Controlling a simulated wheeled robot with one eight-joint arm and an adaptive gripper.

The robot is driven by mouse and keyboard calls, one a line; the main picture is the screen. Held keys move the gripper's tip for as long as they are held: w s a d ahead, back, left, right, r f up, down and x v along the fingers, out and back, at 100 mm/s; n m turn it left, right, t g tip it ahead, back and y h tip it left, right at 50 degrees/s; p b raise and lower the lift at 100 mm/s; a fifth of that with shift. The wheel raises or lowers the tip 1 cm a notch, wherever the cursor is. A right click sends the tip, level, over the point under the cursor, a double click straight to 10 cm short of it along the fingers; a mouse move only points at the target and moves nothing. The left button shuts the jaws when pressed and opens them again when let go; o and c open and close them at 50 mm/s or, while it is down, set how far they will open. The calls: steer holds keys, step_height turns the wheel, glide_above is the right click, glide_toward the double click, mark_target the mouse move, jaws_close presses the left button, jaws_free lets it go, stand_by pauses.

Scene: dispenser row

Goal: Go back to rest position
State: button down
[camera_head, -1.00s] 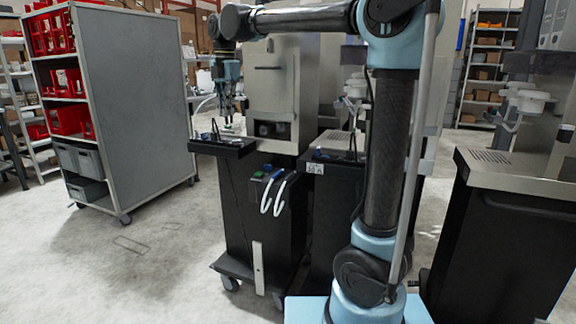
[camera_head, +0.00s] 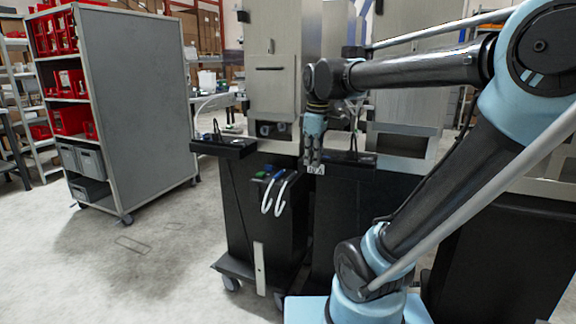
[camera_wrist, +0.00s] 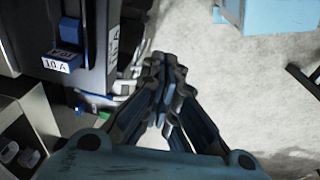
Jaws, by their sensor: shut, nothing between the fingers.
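My gripper (camera_head: 313,163) hangs pointing down in the head view, in front of the middle of the dispenser row. In the wrist view my gripper (camera_wrist: 168,68) has its fingertips together, with nothing between them. Left of it in the head view stands a black dispenser cart (camera_head: 265,210) with a steel upper panel (camera_head: 270,85) and a small black tray (camera_head: 225,147). A second dispenser (camera_head: 400,145) stands partly hidden behind my arm.
White hooks (camera_head: 273,195) with a green and a blue part stick out from the left dispenser's front. A grey shelf cart (camera_head: 130,105) with red bins (camera_head: 68,120) stands at the left. The floor (camera_head: 110,270) between them is clear.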

steer(key=s+d+f+m, duration=0.5)
steer(key=s+f+m, duration=0.1)
steer(key=f, duration=0.3)
steer(key=s+d+f+m+t, duration=0.1)
steer(key=s+d+f+m, duration=0.5)
steer(key=f, duration=0.4)
steer(key=shift+s+d+f+m+h, duration=0.2)
steer(key=shift+s+m+h, duration=0.1)
steer(key=shift+s+m, duration=0.45)
steer(key=shift+w+f, duration=0.15)
steer(key=shift+w, duration=0.2)
